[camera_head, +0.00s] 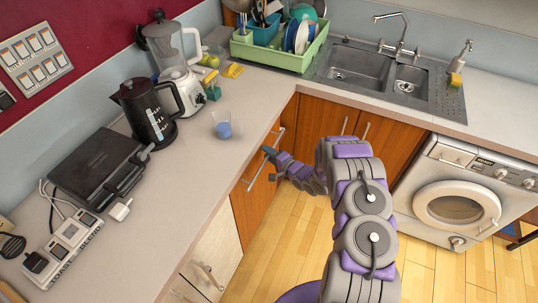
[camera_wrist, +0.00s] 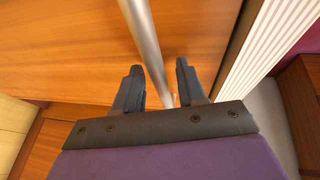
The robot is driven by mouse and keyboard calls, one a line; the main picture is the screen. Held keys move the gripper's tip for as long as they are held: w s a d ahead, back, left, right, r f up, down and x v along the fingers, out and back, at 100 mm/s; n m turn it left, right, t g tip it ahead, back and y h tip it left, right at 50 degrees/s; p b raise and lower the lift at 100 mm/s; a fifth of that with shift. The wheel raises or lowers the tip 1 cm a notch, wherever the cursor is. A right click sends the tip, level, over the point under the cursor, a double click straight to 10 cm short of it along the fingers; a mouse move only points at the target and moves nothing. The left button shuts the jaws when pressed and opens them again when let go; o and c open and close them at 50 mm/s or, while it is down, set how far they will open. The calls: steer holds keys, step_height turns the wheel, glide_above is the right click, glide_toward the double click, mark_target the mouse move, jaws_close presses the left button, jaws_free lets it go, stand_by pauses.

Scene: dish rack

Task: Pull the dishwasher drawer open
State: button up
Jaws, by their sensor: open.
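A wood-fronted panel (camera_head: 252,210), which I take as the dishwasher drawer, is under the left counter and looks shut. Its long metal bar handle (camera_head: 258,170) runs along the top of the front. My gripper (camera_head: 268,151) is at this handle, near its far half. In the wrist view my gripper (camera_wrist: 158,68) is open, with a dark finger on each side. The metal handle (camera_wrist: 143,30) runs from the top edge down into the gap between the fingers. Contact with either finger is not clear. The wood front (camera_wrist: 80,40) fills the view behind the handle.
The counter (camera_head: 185,185) above holds a black kettle (camera_head: 148,112), a blender (camera_head: 178,60) and a cup (camera_head: 222,128). A pale panel (camera_head: 215,255) is nearer on the left. A washing machine (camera_head: 455,195) stands at right. The wood floor (camera_head: 285,235) is clear.

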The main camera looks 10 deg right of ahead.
steer(key=shift+c, duration=0.3)
jaws_close()
steer(key=shift+f, duration=0.1)
